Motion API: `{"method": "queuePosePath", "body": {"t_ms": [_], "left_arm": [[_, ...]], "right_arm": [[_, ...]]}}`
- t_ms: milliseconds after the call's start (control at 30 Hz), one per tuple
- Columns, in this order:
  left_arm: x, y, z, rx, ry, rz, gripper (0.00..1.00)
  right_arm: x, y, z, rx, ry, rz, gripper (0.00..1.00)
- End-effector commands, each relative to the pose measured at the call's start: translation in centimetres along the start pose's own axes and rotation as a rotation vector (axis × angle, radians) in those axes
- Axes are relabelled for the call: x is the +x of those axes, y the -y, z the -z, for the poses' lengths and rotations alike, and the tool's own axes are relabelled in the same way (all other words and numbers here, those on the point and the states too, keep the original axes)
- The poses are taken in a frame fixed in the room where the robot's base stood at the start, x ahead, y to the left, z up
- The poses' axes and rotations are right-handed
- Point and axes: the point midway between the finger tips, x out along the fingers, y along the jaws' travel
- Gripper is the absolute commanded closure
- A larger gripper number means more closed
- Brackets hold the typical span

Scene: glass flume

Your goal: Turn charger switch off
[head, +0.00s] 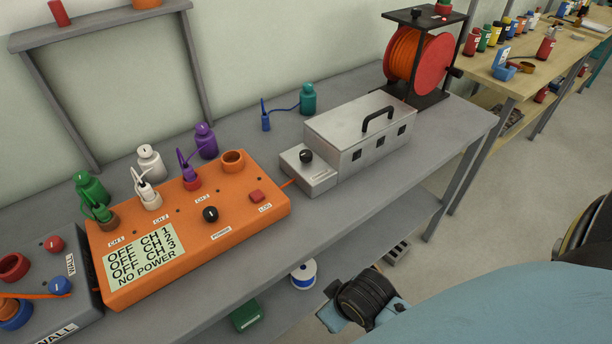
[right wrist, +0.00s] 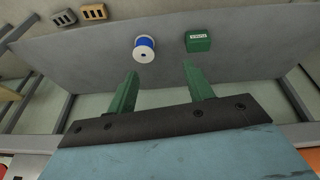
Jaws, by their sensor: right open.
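A small grey box (head: 309,173) with a black round knob (head: 306,156) sits on the grey bench, against the left end of a silver case (head: 360,135). The small label on its front is too small to read surely; this may be the charger switch. A white pointer mark on the knob is hard to make out. My right gripper (right wrist: 160,72) is open and empty in the right wrist view, its green fingers apart over the lower shelf. In the head view my right arm is low at the right, away from the knob. My left gripper is not in view.
An orange box (head: 250,200) has a POWER knob (head: 210,214), a red button and a screen (head: 145,257) reading NO POWER. A cable joins it to the small grey box. The lower shelf holds a blue spool (right wrist: 145,48) and a green box (right wrist: 198,41).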

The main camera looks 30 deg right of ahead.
Motion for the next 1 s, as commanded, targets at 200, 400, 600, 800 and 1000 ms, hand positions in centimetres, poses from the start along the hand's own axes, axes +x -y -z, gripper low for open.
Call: {"method": "queuePosePath", "body": {"t_ms": [200, 400, 600, 800, 1000], "left_arm": [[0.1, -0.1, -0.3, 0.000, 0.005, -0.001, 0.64], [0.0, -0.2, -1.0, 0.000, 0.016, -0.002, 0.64], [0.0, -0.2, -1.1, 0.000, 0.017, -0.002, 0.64], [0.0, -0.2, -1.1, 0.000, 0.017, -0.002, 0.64], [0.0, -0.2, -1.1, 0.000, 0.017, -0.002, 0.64]], "right_arm": [[-5.6, -1.7, 6.4, -0.005, -0.194, -0.082, 0.48], [-8.1, -3.3, 15.4, -0.046, -0.512, -0.203, 0.48], [-11.2, -3.3, 23.8, -0.143, -0.835, -0.288, 0.48], [-17.0, -0.4, 33.5, -0.400, -1.277, -0.341, 0.48], [-21.8, 6.4, 39.1, -0.908, -1.658, -0.274, 0.48]]}}
